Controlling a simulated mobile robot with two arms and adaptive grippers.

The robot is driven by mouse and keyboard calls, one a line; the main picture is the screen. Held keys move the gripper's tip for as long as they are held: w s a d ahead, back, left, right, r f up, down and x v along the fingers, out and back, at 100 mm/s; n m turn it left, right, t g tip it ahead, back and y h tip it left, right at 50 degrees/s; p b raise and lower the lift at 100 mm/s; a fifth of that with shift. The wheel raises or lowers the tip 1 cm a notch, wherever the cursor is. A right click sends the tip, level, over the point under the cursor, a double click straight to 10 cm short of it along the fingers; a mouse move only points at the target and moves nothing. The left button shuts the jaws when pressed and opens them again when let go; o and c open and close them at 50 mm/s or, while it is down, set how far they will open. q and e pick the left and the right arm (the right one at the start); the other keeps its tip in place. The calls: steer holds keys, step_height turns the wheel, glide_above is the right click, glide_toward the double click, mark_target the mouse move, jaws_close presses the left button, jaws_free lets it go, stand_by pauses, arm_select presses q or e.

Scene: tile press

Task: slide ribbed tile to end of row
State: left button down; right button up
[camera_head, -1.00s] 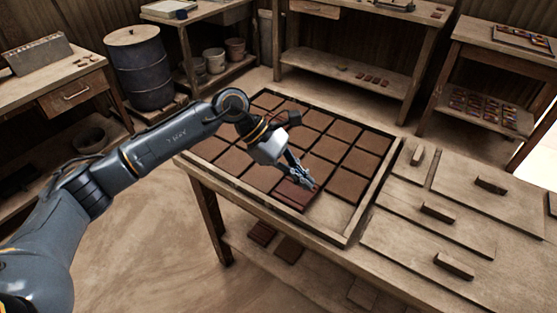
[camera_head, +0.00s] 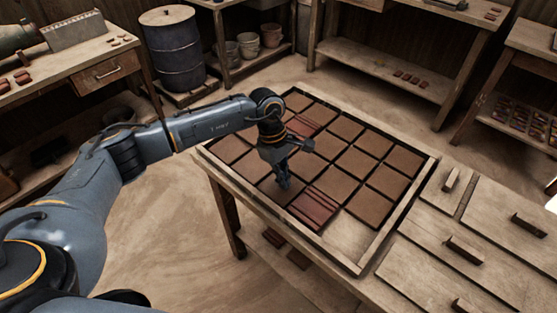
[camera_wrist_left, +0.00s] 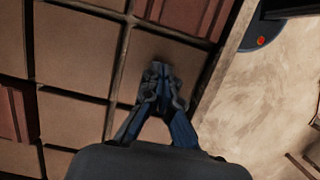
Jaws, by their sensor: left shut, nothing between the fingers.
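A dark red ribbed tile (camera_head: 314,207) lies in the near row of the tile tray (camera_head: 414,196), between a plain brown tile and the bare slot at the tray's near corner. It also shows at the top of the left wrist view (camera_wrist_left: 182,14). A second ribbed tile (camera_head: 304,126) lies farther back among plain tiles and shows at the left wrist view's left edge (camera_wrist_left: 12,112). My left gripper (camera_head: 284,186) is shut and empty. It points down over the plain tile (camera_wrist_left: 150,48) beside the near ribbed tile. My right gripper is not in view.
The tray has a raised wooden rim and sits on a wooden table. Flat boards with handles (camera_head: 465,250) lie on the tabletop to the right. A blue barrel (camera_head: 172,52) and several shelves stand behind, clear of the tray.

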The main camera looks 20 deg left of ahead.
mark_target(329, 217)
arm_select(q)
steer(key=shift+s+d+r+p, duration=0.15)
steer(key=shift+s+d, duration=0.15)
steer(key=shift+d, duration=0.35)
steer(key=shift+s+d+r+p, duration=0.15)
steer(key=shift+s+d, duration=0.1)
steer(key=shift+d, duration=0.35)
steer(key=shift+d+f, duration=0.15)
steer(key=shift+d, duration=0.1)
steer(key=shift+s+d, duration=0.1)
steer(key=shift+d, duration=0.1)
steer(key=s+d+b, duration=0.1)
steer(key=d, duration=0.2)
steer(key=s+d+b, duration=0.1)
steer(key=d, duration=0.2)
steer(key=s+d+b, duration=0.1)
steer(key=d+b, duration=0.1)
steer(key=d, duration=0.1)
steer(key=shift+s+d+f, duration=0.2)
steer(key=shift+d, duration=0.1)
steer(key=shift+s+d+r, duration=0.1)
steer(key=shift+s+d, duration=0.05)
steer(key=shift+d, duration=0.2)
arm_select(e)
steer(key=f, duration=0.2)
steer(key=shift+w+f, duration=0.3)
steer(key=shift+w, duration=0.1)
arm_select(q)
steer(key=shift+a, duration=0.1)
